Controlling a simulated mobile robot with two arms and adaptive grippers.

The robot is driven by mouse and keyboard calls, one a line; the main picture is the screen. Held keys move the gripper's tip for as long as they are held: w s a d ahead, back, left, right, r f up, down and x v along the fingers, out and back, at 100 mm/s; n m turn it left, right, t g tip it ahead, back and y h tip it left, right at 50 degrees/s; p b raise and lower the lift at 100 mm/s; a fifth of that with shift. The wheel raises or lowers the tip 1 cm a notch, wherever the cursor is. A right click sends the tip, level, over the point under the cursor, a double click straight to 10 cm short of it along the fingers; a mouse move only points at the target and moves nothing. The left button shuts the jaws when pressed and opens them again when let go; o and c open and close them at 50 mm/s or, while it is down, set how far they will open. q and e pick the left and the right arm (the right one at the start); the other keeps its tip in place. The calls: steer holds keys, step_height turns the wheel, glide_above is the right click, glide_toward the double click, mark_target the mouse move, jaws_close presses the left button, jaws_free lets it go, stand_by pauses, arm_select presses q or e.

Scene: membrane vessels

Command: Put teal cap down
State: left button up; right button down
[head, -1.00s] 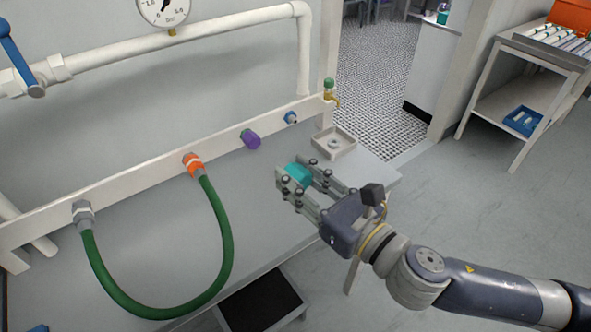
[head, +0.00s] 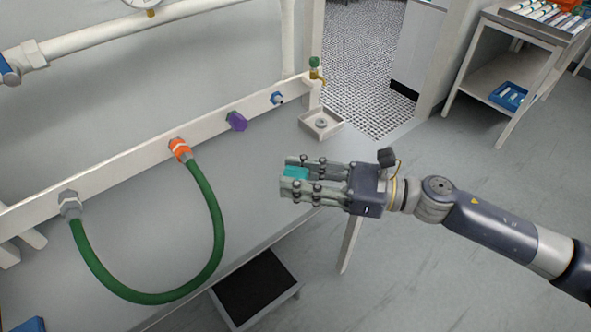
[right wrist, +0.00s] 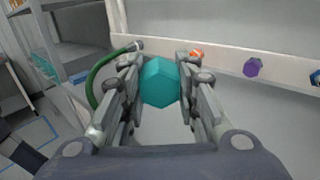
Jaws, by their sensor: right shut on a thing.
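The teal cap (head: 295,173) is held between the fingertips of my right gripper (head: 297,179), over the grey bench near its front edge. In the right wrist view the teal cap (right wrist: 160,82) shows as a faceted block with a finger of my right gripper (right wrist: 160,88) against each side. The gripper is shut on it. I cannot tell from the head view how high the cap is above the bench (head: 255,190). My left gripper is not in view.
A small tray (head: 318,127) holding a ring sits at the bench's right end. Bare bench surrounds the hose.

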steer(key=shift+s+d+f+n+g+y, duration=0.15)
steer(key=shift+f+n+g, duration=0.1)
steer(key=shift+n+g, duration=0.25)
steer(key=shift+w+d+f+n+g+y, duration=0.1)
steer(key=shift+f+n+g, duration=0.15)
steer(key=shift+g, duration=0.45)
steer(key=shift+s+d+f+n+g+y, duration=0.1)
steer(key=shift+f+n+g+y, duration=0.1)
steer(key=shift+n+g, duration=0.35)
steer(key=shift+g, duration=0.35)
steer(key=shift+s+a, duration=0.1)
